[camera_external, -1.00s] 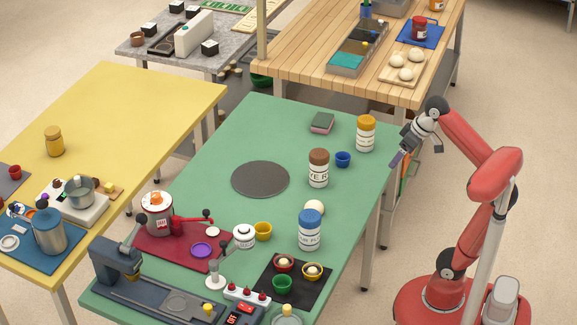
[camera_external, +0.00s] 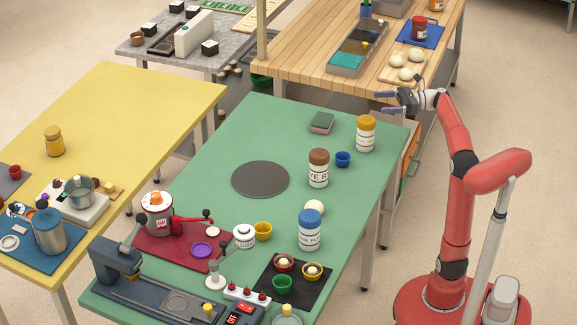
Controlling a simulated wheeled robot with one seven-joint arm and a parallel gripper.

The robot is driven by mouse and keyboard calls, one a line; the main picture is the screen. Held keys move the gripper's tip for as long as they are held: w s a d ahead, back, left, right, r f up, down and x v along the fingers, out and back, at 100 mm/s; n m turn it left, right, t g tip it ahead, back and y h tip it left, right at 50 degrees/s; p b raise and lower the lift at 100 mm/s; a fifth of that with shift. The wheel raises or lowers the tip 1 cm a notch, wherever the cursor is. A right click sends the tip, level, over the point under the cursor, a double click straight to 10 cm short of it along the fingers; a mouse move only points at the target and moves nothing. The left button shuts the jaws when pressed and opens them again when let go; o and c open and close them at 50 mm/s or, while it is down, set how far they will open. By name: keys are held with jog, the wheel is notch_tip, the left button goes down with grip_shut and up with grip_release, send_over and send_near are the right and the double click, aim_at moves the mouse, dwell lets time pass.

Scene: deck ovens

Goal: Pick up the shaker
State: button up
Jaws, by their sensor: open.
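Several jar-like containers stand upright on the green table (camera_external: 215,150): one with an orange lid (camera_external: 365,133), one with a brown lid (camera_external: 318,168) and one with a blue lid (camera_external: 309,230). Which of these is the shaker I cannot tell for sure. My gripper (camera_external: 387,101) is open and empty, with its fingers pointing left. In the picture it appears above and right of the orange-lidded jar, apart from it, near the wooden table's front edge.
A blue cup (camera_external: 343,159) stands close to the brown-lidded jar. A dark sponge-like block (camera_external: 321,122) and a round grey disc (camera_external: 260,179) lie on the green table. The wooden table (camera_external: 300,60) behind holds a tray of white balls. The green table's left far part is bare.

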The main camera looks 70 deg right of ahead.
send_near(361, 129)
jog(key=w, duration=0.1)
jog(key=w+d, duration=0.1)
jog(key=shift+w+d+f, duration=0.1)
jog(key=shift+w+f, duration=0.2)
jog(key=shift+f, duration=0.05)
jog(key=shift+w+f, duration=0.15)
jog(key=shift+f, duration=0.2)
jog(key=x, duration=0.7)
jog(key=shift+w+a+f, duration=0.15)
jog(key=shift+a, duration=0.15)
jog(key=c, duration=1.2)
